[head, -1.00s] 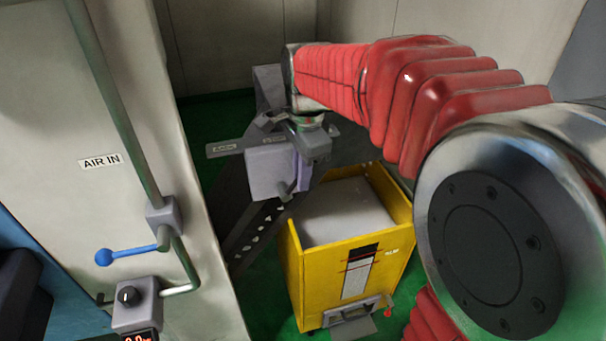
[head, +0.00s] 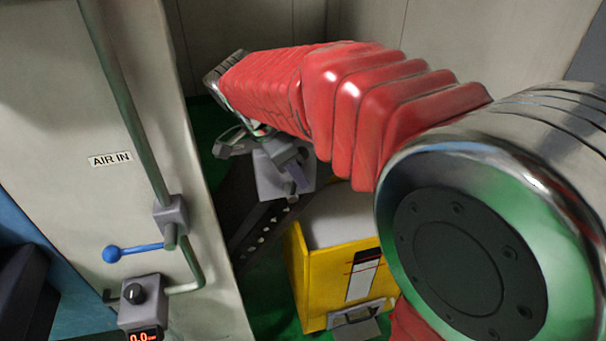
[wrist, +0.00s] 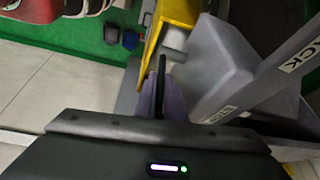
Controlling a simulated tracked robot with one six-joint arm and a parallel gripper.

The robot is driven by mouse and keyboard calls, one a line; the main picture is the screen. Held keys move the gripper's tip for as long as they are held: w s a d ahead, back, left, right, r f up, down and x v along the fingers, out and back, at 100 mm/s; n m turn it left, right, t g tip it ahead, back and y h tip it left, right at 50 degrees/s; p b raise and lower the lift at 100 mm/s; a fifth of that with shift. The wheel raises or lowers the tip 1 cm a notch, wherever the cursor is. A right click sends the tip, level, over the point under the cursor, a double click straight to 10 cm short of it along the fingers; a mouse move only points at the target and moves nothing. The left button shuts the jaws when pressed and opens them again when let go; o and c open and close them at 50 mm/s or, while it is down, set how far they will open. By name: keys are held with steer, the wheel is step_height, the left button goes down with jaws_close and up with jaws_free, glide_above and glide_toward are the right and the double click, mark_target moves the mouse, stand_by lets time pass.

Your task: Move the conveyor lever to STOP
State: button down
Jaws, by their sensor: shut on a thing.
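The conveyor lever's grey box (head: 268,182) sits on the dark conveyor frame, beyond my arm in the head view. In the wrist view the lever shows as a thin black bar (wrist: 160,85) between my gripper's purple-grey fingers (wrist: 158,98). My gripper (head: 297,175) is shut on the lever, beside the box. A grey label plate (wrist: 262,85) reading "BACK" crosses the right of the wrist view, in front of the box.
A yellow bin (head: 310,285) stands below and right of the lever box. A pale cabinet (head: 60,130) with an "AIR IN" label, a pipe and a blue-handled valve (head: 112,254) fills the left. Green floor (head: 275,310) shows between.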

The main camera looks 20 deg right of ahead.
mark_target(302, 147)
steer(key=shift+a+h, duration=0.3)
steer(key=shift+h, duration=0.1)
steer(key=c, duration=1.8)
jaws_free()
steer(key=shift+c, duration=0.2)
steer(key=shift+r, duration=0.15)
step_height(302, 147, up, 10)
steer(key=shift+f, duration=0.15)
